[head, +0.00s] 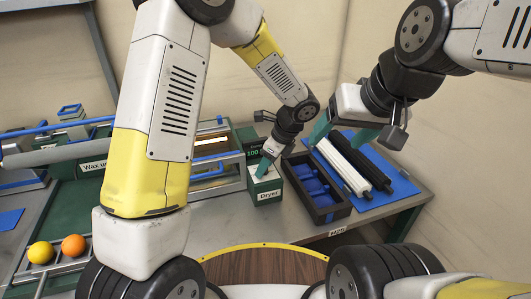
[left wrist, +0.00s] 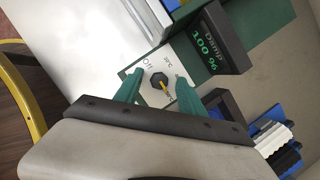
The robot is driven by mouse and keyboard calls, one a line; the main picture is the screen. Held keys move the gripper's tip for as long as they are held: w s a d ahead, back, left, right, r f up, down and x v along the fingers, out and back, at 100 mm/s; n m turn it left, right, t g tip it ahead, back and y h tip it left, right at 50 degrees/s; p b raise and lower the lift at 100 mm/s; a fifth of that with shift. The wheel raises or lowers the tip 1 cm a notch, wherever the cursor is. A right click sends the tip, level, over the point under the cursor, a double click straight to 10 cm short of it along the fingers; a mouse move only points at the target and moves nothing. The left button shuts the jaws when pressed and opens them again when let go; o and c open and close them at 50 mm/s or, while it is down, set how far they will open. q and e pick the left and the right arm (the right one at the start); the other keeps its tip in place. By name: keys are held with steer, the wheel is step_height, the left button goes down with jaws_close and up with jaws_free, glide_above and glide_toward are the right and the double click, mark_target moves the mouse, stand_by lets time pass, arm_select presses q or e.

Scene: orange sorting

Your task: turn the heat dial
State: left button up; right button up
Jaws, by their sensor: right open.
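The dryer box (head: 268,190) has a "Dryer" label and stands on the bench. Its heat dial (left wrist: 157,81) is a dark knob with a yellow pointer on a pale panel marked "Off" and "30°C". The dial is hidden in the head view. My left gripper (head: 266,166) points down at the top of the dryer box. In the left wrist view its teal fingers (left wrist: 158,84) are apart, one on each side of the dial; I cannot tell whether they touch it. My right gripper (head: 342,133) is open above the white and black rollers.
A display (left wrist: 212,46) reads "Damp 100 %". A black tray (head: 326,212) with blue inserts sits right of the dryer. An orange (head: 73,245) and a yellow fruit (head: 41,253) sit at left.

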mark_target(273, 177)
arm_select(q)
steer(key=shift+r, duration=0.1)
steer(key=v, duration=0.7)
steer(key=shift+d+r, duration=0.15)
steer(key=shift+r, duration=0.15)
steer(key=shift+s, duration=0.1)
steer(key=s+a+r+n+t+h, duration=0.2)
steer(key=s+a+r+n, duration=0.5)
steer(key=n, duration=0.4)
steer(key=s+a+r+n+t+h, duration=0.2)
steer(key=s+a+r+n+h, duration=0.2)
steer(key=s+a+r+n, duration=0.4)
steer(key=s+a+n, duration=0.2)
steer(key=s+n, duration=0.1)
steer(key=n, duration=0.1)
steer(key=shift+a, duration=0.2)
